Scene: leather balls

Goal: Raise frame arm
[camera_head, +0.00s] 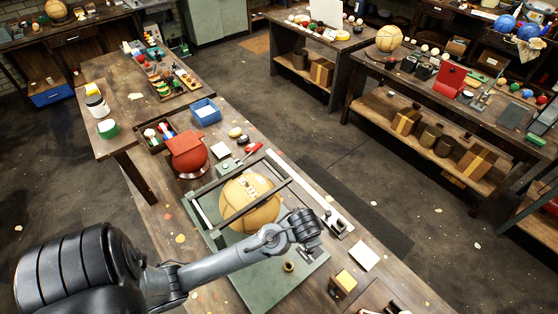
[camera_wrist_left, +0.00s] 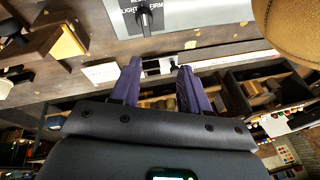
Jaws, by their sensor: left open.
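A tan leather ball (camera_head: 252,210) sits in a metal frame (camera_head: 207,228) on a green base plate (camera_head: 262,285) on the workbench. A dark frame arm (camera_head: 262,202) lies low and slanted across the ball. My left gripper (camera_head: 314,254) is at the right side of the frame, near the bench's right edge; its forearm hides part of the base. In the left wrist view the two purple fingers of this gripper (camera_wrist_left: 158,66) are apart, with nothing clearly held between them. The ball's edge (camera_wrist_left: 290,28) shows at upper right. My right gripper is not in view.
A dark knob (camera_wrist_left: 145,20) stands on a plate lettered "LIGHT" and "FIRM". A yellow block (camera_head: 343,284) and a paper note (camera_head: 364,256) lie to the right.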

